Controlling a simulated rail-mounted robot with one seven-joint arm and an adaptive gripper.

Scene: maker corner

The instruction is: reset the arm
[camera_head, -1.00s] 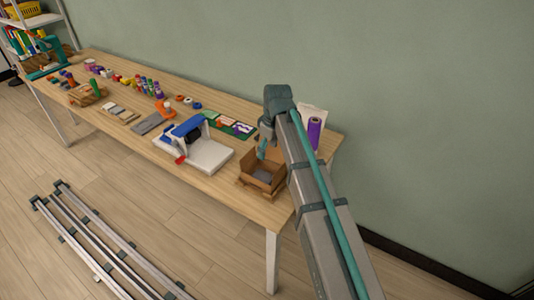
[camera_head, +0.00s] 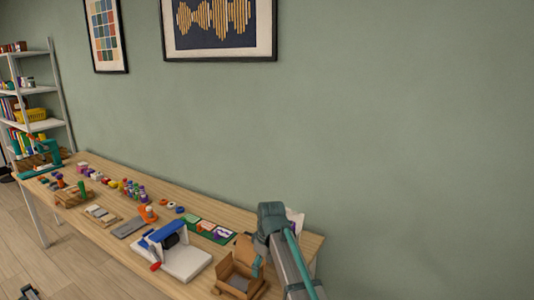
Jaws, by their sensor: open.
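My arm rises from the bottom of the picture at the right end of the table, and its grey wrist bends over beside the cardboard box. My gripper (camera_head: 257,266) hangs down at the box's right side, small and partly hidden by the arm. Its fingers are open, and I see nothing held between them.
The wooden table (camera_head: 118,243) runs along the green wall. A white and blue press (camera_head: 184,262) stands left of the box. Colored spools and bottles (camera_head: 135,191) line the table farther left. A white shelf (camera_head: 42,88) stands at far left. Two framed pictures hang above.

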